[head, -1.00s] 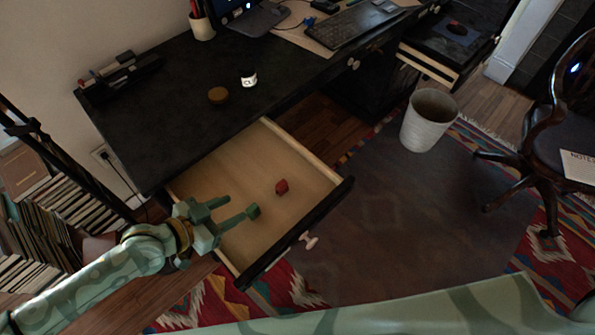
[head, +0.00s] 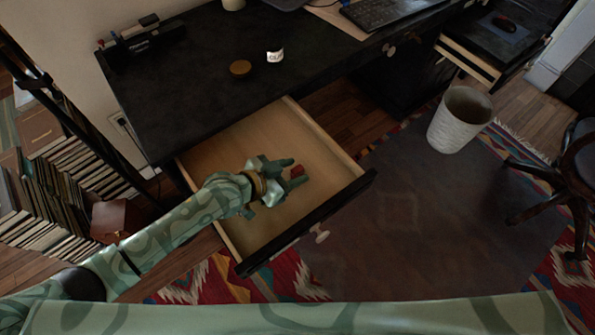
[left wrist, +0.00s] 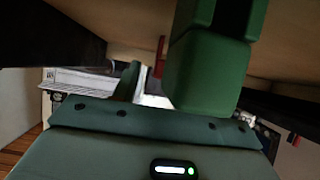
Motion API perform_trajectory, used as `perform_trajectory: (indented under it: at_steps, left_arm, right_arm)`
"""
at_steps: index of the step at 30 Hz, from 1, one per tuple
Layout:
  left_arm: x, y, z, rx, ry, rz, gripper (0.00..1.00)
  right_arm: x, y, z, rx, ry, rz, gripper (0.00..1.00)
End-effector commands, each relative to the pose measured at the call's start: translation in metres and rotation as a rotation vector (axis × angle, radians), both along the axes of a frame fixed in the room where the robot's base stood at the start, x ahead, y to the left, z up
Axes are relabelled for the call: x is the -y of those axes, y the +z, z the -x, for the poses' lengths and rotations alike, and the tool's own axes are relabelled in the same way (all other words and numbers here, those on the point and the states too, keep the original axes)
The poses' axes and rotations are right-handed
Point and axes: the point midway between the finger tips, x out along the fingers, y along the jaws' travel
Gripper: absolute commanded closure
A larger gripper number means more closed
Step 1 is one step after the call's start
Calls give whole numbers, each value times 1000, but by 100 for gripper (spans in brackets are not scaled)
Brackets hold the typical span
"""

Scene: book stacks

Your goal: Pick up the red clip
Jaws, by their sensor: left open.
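The red clip (head: 297,170) is inside the open wooden drawer (head: 262,128) of the black desk. My left gripper (head: 297,173) is open and reaches over the drawer, with its two fingers on either side of the clip in the head view. I cannot tell whether a finger touches it. In the left wrist view a narrow red piece, apparently the clip (left wrist: 160,55), shows between the green fingers (left wrist: 168,80); the large near finger hides part of that view. My right gripper is not in view.
The drawer's black front (head: 310,225) and side walls surround the gripper. A white wastebasket (head: 460,120) stands to the right. The rest of the drawer looks empty.

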Motion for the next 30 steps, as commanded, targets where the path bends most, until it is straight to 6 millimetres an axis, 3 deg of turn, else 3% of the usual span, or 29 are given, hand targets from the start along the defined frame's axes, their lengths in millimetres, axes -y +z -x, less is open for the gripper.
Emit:
perform_trajectory:
  at_steps: [3,11,16,26,30]
  left_arm:
    - [11,-11,-9,-2,1,0,57]
    - [14,-10,-11,1,0,-2,57]
    - [14,-10,-11,0,1,0,99]
    - [14,-9,-11,0,1,0,100]
    - [14,2,-11,2,0,0,100]
  right_arm:
    - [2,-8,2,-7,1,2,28]
    - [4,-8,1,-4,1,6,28]
    - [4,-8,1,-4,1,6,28]
    - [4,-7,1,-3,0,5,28]
    - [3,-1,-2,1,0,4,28]
